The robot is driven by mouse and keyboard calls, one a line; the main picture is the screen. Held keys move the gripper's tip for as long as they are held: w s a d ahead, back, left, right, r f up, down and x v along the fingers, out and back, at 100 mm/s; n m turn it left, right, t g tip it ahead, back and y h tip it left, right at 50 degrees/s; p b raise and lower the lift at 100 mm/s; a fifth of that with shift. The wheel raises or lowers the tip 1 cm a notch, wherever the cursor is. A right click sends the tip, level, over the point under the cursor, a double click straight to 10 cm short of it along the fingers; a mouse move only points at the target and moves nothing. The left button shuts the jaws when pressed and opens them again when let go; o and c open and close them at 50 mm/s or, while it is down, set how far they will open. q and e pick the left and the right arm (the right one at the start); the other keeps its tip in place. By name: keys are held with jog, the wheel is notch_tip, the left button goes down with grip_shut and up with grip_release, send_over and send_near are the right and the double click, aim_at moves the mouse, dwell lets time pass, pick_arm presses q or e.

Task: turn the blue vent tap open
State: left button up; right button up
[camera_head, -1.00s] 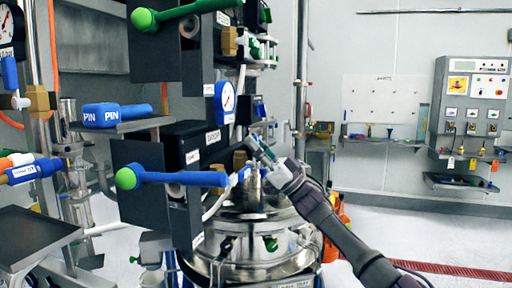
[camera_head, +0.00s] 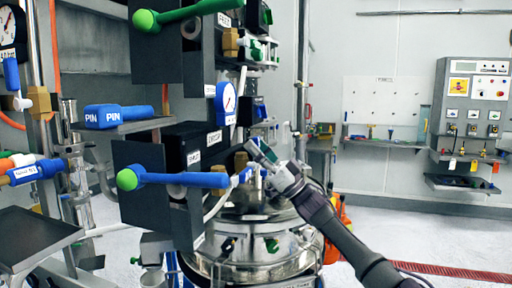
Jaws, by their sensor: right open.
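A blue lever tap (camera_head: 190,179) with a green ball at its left end sits on the lower dark box, its arm pointing right. A small blue part (camera_head: 246,174) shows just behind and left of my right gripper. No label that I can read clearly tells which one is the vent tap. My right gripper (camera_head: 262,152) is open and empty, above the steel vessel and right of the blue lever's end, apart from that lever. Its fingertips are small and partly mixed with the fittings behind. My left gripper is not in view.
A green lever (camera_head: 185,13) is on the upper box. Blue pin blocks (camera_head: 117,115) rest on a shelf at left. A blue gauge (camera_head: 226,103) stands above the lower box. The steel vessel (camera_head: 255,245) fills the lower middle. The floor (camera_head: 450,235) at right is clear.

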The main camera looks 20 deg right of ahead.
jog(key=v, duration=1.1)
jog(key=shift+d+f, duration=0.2)
